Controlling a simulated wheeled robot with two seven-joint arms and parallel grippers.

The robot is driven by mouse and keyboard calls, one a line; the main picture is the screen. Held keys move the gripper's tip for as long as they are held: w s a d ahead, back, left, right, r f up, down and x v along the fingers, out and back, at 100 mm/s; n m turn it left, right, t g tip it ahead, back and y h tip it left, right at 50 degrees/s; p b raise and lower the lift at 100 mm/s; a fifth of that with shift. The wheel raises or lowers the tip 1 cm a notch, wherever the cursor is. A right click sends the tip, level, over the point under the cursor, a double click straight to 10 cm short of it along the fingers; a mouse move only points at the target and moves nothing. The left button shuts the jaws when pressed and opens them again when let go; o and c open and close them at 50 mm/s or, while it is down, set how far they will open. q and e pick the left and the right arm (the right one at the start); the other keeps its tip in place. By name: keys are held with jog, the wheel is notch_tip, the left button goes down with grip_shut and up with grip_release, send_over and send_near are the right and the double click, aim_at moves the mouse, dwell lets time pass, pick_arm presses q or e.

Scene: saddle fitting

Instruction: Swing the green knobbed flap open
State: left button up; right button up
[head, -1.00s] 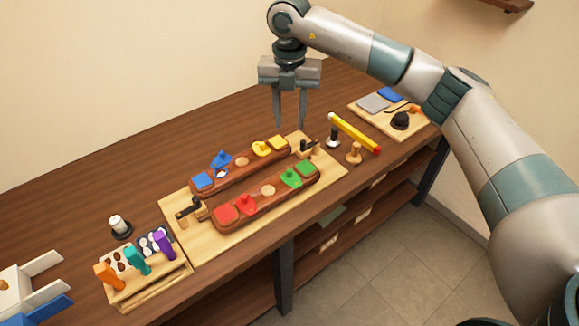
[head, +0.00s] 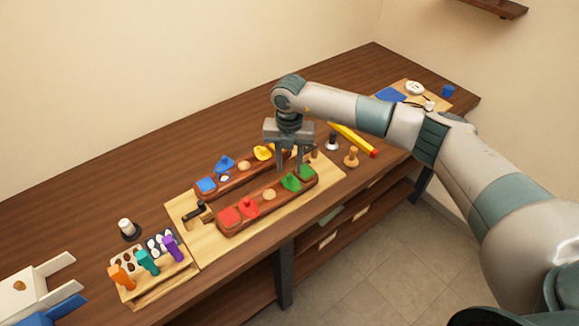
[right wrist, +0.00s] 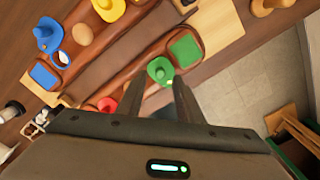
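The green knobbed flap (head: 290,183) lies on the near reddish-brown wooden bar (head: 277,199), beside a green square (head: 307,173). It also shows in the right wrist view (right wrist: 160,69), with its knob rising from it. My right gripper (head: 292,167) points down just above the flap. In the right wrist view its open fingers (right wrist: 158,80) stand on either side of the flap, with nothing gripped; I cannot tell whether they touch the knob.
A red flap (head: 249,206) shares the near bar. The far bar carries a blue flap (head: 224,163) and a yellow flap (head: 262,152). A peg rack (head: 150,287) is at lower left.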

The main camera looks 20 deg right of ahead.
aim_at(289, 175)
jog(key=shift+f+p, duration=0.55)
jog(key=shift+f, duration=1.35)
grip_shut()
